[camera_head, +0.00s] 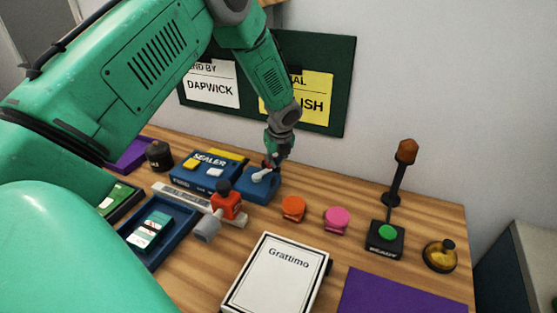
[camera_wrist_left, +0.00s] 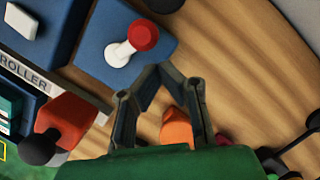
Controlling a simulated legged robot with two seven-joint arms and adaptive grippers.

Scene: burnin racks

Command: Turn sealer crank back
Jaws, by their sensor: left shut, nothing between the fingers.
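The sealer (camera_head: 208,162) is a dark blue box with a "SEALER" label and yellow and white buttons. The blue crank block (camera_head: 262,187) stands at its right and carries a short white crank arm (camera_head: 262,175). In the left wrist view the crank arm (camera_wrist_left: 119,53) ends in a red knob (camera_wrist_left: 144,35) towards the upper right. My left gripper (camera_head: 271,162) is shut and empty, just over the crank block. In the left wrist view its fingertips (camera_wrist_left: 160,76) meet below the red knob, apart from it in the picture. Whether they touch the crank block is unclear.
A red roller tool (camera_head: 226,205) with a dark knob stands in front of the sealer. An orange item (camera_head: 293,208) and a pink one (camera_head: 336,220) lie to the right. The white "Grattimo" box (camera_head: 277,276) is nearer. A green-button stand (camera_head: 387,233) stands far right.

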